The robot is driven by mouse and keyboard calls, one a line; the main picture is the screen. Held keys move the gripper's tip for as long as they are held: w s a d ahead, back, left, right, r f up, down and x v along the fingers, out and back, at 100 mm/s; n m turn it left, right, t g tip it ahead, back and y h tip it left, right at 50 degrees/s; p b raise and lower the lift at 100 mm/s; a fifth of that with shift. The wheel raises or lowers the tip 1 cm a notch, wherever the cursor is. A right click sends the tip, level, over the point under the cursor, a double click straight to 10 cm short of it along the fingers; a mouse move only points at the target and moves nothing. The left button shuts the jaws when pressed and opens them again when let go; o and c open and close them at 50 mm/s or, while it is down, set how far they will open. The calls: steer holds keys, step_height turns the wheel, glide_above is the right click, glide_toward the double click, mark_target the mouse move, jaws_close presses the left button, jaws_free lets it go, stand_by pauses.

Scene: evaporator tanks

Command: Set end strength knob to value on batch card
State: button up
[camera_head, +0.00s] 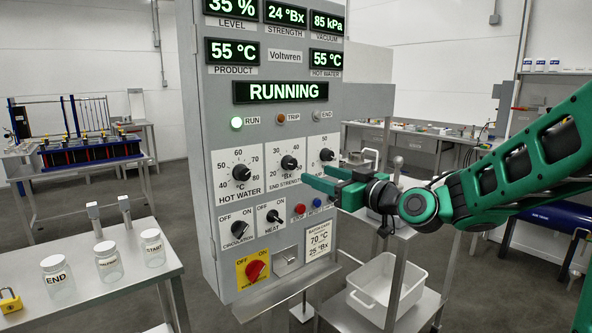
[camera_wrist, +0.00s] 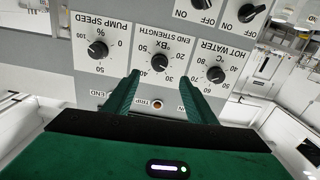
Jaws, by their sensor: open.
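The end strength knob (camera_head: 289,162) is a black dial marked °Bx, in the middle of the grey panel's dial row. The wrist view shows it upside down (camera_wrist: 160,62). My gripper (camera_head: 312,178) is open in front of the panel. In the wrist view my gripper's two green fingers (camera_wrist: 157,76) point at the panel with the knob between and just beyond their tips. They appear apart from it. I cannot tell the knob's exact setting. The batch card (camera_head: 319,243) low on the panel reads 70 °C and 25 °Bx.
Circulation (camera_head: 239,229) and heat (camera_head: 273,216) switches and a red rotary switch (camera_head: 256,270) sit below. The display (camera_head: 288,91) reads RUNNING. A table with labelled jars (camera_head: 106,262) stands left.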

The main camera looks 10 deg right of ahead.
mark_target(293, 165)
steer(key=w+a+m, duration=0.1)
steer(key=w+m, duration=0.2)
steer(key=w+a+m, duration=0.2)
steer(key=w+m, duration=0.1)
steer(key=w+a+m, duration=0.2)
steer(key=w+m, duration=0.1)
steer(key=m, duration=0.1)
steer(key=shift+w+a, duration=0.25)
steer(key=shift+w, duration=0.1)
stand_by(0.4)
steer(key=c, duration=1)
steer(key=shift+d+n, duration=0.1)
steer(key=shift+n, duration=0.5)
steer(key=o, duration=1)
